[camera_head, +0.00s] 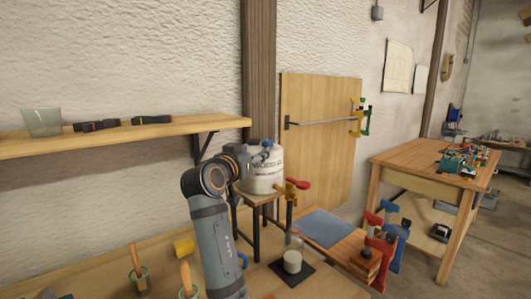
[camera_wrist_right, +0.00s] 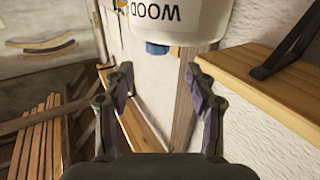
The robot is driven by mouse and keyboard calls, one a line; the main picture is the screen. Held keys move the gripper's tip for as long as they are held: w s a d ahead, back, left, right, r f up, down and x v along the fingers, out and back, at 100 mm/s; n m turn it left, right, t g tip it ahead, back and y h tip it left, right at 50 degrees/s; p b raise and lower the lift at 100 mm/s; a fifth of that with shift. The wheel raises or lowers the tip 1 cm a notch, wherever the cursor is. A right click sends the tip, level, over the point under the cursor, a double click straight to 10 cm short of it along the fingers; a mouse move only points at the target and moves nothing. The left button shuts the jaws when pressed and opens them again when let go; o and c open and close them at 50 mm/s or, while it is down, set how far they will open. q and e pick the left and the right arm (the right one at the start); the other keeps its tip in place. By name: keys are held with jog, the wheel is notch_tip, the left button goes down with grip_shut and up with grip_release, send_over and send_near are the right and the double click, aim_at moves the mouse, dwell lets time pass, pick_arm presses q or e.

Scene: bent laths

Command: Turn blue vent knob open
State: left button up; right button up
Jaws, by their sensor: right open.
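The white container (camera_head: 263,178) with "WOOD GLUE" lettering stands on a small dark-legged stand, partly hidden by my right arm. A blue knob (camera_head: 267,143) shows at its top. In the right wrist view, the container (camera_wrist_right: 180,22) appears upside down, and the blue knob (camera_wrist_right: 157,48) shows at its lower edge, beyond and between the fingertips. My right gripper (camera_head: 262,155) is beside the container's top, and its fingers are small and dark there. In the wrist view the right gripper (camera_wrist_right: 158,80) is open and empty, apart from the knob. My left gripper is not in view.
A brass tap with a red handle (camera_head: 298,184) sticks out of the container. A cup of white liquid (camera_head: 292,260) stands on a black mat (camera_head: 283,272) below. A wall shelf (camera_head: 150,136) is at left. Brushes in pots (camera_head: 138,275) stand on the near bench.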

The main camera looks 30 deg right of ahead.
aim_at(265, 144)
jog(key=p+x, duration=0.3)
jog(key=x, duration=0.6)
jog(key=shift+d+r, duration=0.1)
jog(key=shift+d, duration=0.1)
jog(key=shift+w+d, duration=0.25)
jog(key=shift+d, duration=0.2)
jog(key=c, duration=1.1)
jog(key=shift+c, duration=0.2)
